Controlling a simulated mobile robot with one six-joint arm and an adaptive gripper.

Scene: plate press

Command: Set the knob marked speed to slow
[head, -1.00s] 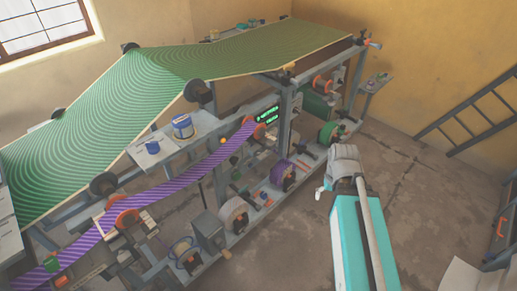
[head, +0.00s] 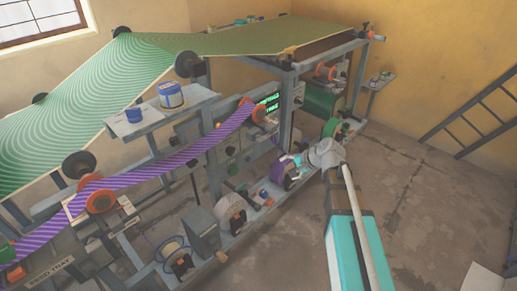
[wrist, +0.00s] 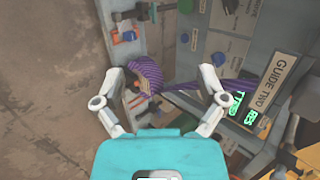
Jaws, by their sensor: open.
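I cannot pick out a knob marked speed; the small labels are unreadable. A further blue part (wrist: 129,36) is on the frame at upper left. My gripper (wrist: 161,72) is open and empty, its two pale fingers apart in front of the machine. In the head view, my gripper (head: 290,161) is by the machine's near side, next to a purple roll (head: 276,171). I see no contact with any knob.
A plate reads "GUIDE TWO" (wrist: 275,83), near a green lit display (wrist: 240,108). A purple striped web (head: 165,165) runs along the machine under a green sheet (head: 85,125).

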